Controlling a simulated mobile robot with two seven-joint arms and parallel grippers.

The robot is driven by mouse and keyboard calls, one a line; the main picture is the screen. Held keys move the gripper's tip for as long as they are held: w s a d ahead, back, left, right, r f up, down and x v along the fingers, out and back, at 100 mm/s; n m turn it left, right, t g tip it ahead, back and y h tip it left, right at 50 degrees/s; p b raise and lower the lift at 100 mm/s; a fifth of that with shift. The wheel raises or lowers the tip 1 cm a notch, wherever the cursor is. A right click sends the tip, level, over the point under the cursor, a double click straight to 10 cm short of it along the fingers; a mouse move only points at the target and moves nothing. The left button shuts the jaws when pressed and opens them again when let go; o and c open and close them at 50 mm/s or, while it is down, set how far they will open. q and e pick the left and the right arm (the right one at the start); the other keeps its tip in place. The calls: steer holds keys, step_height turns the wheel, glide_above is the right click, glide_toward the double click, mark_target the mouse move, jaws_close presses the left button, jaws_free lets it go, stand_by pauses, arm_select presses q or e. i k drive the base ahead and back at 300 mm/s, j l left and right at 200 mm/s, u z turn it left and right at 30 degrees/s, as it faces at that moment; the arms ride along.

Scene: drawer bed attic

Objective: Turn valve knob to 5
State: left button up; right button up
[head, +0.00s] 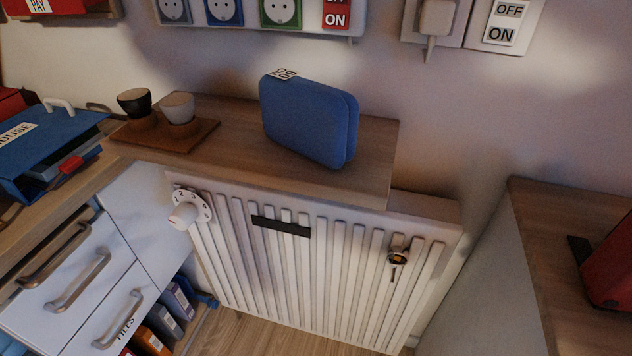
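The white valve knob (184,213) sits at the upper left corner of the white ribbed radiator (300,260). A round white dial with dark number marks (204,203) is behind it. A "2" seems to show near the dial's top; the other numbers and the knob's setting are too small to read. Nothing touches the knob. Neither of my grippers is in the head view.
A wooden shelf above the radiator (235,150) holds a blue case (308,120) and two cups on a tray (205,138). White drawers with handles (78,280) stand left of the knob. A small dark fitting (397,259) is at the radiator's right. Space before the radiator looks clear.

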mark_target(183, 216)
steer(key=j+u, duration=0.7)
steer(key=j, duration=0.15)
steer(key=i+j+u, duration=0.3)
steer(key=k+j, duration=0.1)
